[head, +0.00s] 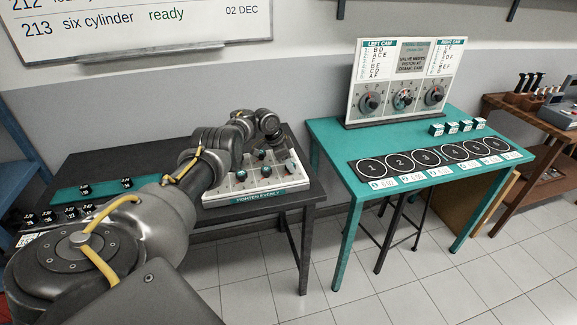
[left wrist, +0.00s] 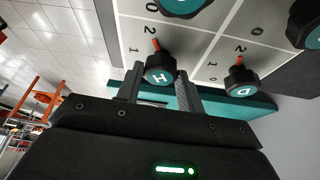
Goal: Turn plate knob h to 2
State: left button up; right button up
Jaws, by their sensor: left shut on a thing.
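Plate knob h (left wrist: 158,70), dark with a teal cap marked H, is in the middle of the left wrist view. My left gripper (left wrist: 160,82) has a finger on each side of it and is shut on it. The knob's orange pointer (left wrist: 155,45) points close to the printed 2, with the 1 to the left; its 0 is not readable. Knob D (left wrist: 240,80) is to the right, its pointer near its own 2. In the head view the white plate (head: 217,199) marked "TIGHTEN EVENLY" lies on the dark table, partly behind my left arm. My right gripper is not in view.
Other knobs stand close by on the plate, with one teal cap (left wrist: 182,5) just above knob h. Small dark blocks lie on the dark table (head: 100,165). A teal table (head: 335,150) with numbered circles and a dial panel (head: 405,55) stands at right.

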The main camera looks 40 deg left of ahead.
pick_arm(q)
jog(key=o, duration=1)
jog(key=shift+p+v, duration=0.35)
jog(key=shift+v, duration=5.05)
